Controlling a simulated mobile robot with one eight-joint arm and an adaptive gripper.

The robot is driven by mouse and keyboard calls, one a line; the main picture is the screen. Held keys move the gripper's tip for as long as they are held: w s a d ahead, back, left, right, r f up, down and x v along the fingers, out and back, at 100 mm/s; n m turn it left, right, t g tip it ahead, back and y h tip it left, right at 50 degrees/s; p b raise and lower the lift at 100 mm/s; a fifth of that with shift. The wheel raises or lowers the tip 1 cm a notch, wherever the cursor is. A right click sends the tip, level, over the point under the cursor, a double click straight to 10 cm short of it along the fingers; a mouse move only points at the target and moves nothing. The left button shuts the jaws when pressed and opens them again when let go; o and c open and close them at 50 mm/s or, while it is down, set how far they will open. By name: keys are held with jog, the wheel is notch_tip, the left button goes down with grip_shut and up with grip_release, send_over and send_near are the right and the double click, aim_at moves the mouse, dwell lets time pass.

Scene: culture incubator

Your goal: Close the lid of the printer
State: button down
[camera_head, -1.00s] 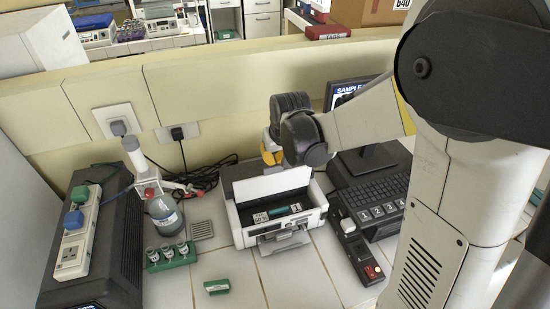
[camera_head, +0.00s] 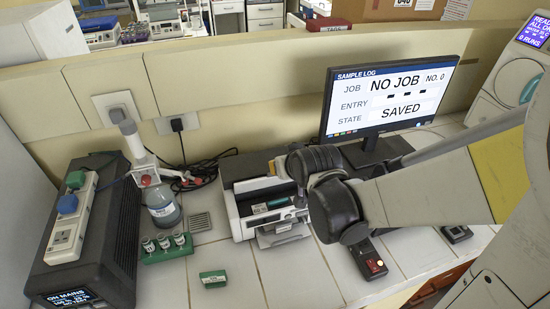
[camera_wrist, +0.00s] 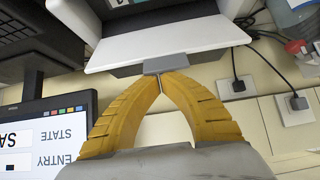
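The white printer (camera_head: 242,228) stands on the tiled bench. Its inside still shows in the head view, with a green item and a label in it, so the lid (camera_head: 258,184) is not flat down. The lid shows as a narrow pale band at the back, partly hidden by my arm. In the wrist view the lid (camera_wrist: 180,42) is a broad white panel with a grey tab (camera_wrist: 165,64) at its edge. My gripper (camera_wrist: 160,78) has its yellow fingertips together right at the tab, seemingly touching it. The fingers are hidden in the head view.
The monitor (camera_head: 385,95) stands behind and right of the printer. A rack of vials (camera_head: 166,247), a bottle (camera_head: 163,208) and a small green block (camera_head: 213,279) are to the left. A small device with a red button (camera_head: 370,262) is to the right.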

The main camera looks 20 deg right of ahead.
jog(key=s+f+b, duration=0.2)
jog(key=f+b, duration=0.1)
jog(key=s+f+t+b, duration=0.1)
jog(key=s+f+b, duration=0.2)
jog(key=s+f+t+b, duration=0.1)
jog(key=s+f+b, duration=0.2)
jog(key=b, duration=0.1)
jog(key=shift+f, duration=0.2)
jog(key=shift+s+f+b, duration=0.25)
jog(key=shift+f+b, duration=0.55)
jog(key=shift+f, duration=0.15)
